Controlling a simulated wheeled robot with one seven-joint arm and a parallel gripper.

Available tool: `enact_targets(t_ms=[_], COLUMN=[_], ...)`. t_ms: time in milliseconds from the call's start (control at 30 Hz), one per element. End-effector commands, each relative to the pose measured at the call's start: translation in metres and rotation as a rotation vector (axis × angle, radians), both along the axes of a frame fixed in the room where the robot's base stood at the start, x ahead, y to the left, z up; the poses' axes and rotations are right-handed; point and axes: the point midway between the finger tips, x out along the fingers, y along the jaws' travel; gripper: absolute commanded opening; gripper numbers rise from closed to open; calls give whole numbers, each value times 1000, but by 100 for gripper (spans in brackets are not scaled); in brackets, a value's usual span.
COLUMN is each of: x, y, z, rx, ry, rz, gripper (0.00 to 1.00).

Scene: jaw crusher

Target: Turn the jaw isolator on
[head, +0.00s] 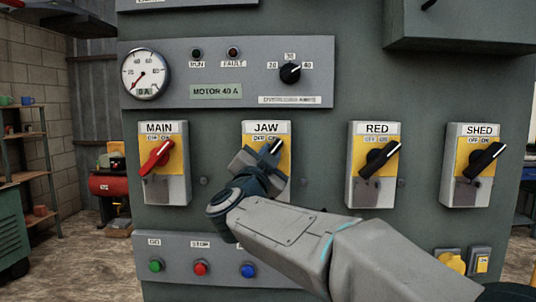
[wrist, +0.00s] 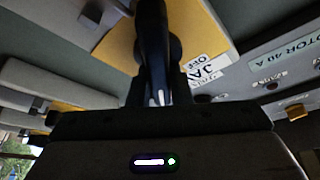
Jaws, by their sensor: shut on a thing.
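The jaw isolator (head: 281,192) is a grey and yellow switch box labelled JAW, with OFF and ON marks at its top. Its black handle (head: 276,147) shows only its tip, pointing up and to the right towards the ON mark; my gripper hides the rest. My gripper (head: 262,156) is at the front of the box, shut on the handle. In the wrist view the black handle (wrist: 152,35) runs down between my fingers (wrist: 157,92) against the yellow plate (wrist: 112,40).
Similar switches stand beside it: MAIN (head: 163,185) with a red handle at left, RED (head: 374,187) and SHED (head: 473,188) with black handles at right. A gauge panel (head: 215,73) is above. A push-button panel (head: 175,250) is below.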

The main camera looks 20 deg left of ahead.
Motion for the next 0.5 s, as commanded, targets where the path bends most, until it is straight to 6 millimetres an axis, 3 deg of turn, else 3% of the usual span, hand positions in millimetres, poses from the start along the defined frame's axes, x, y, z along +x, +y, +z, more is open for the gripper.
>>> enact_targets(t_ms=[500], x=[1], y=[0], z=[-3], rx=[126], ry=[33], rz=[2], gripper=[0])
